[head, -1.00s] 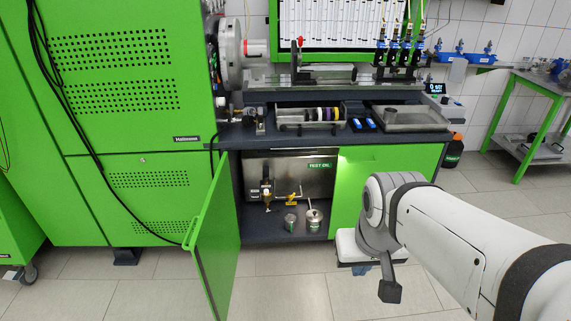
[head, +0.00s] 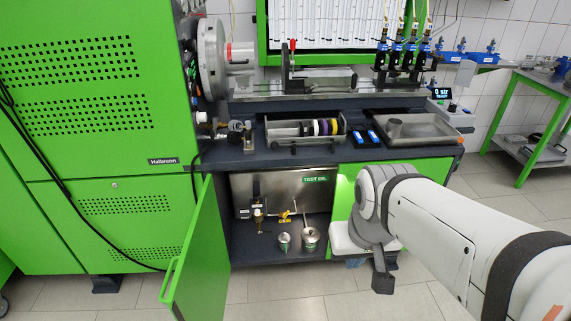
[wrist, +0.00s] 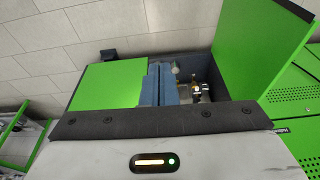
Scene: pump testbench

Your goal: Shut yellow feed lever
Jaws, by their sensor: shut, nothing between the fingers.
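The yellow feed lever (head: 285,215) sits low inside the open cabinet under the bench, in front of the steel test oil tank (head: 285,190). It looks roughly level, slightly tilted. My gripper shows in the wrist view (wrist: 160,72) as two blue-grey fingers pressed together, with nothing held. In the head view my arm hides most of it; a bluish part (head: 356,262) shows under my white wrist, right of the cabinet opening and apart from the lever.
The green cabinet door (head: 195,250) stands open at the left of the opening. A brass-coloured fitting (head: 258,218) is left of the lever. A small can (head: 284,241) and a larger metal can (head: 311,238) stand on the cabinet floor. A green closed panel (wrist: 108,86) is left of the fingers.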

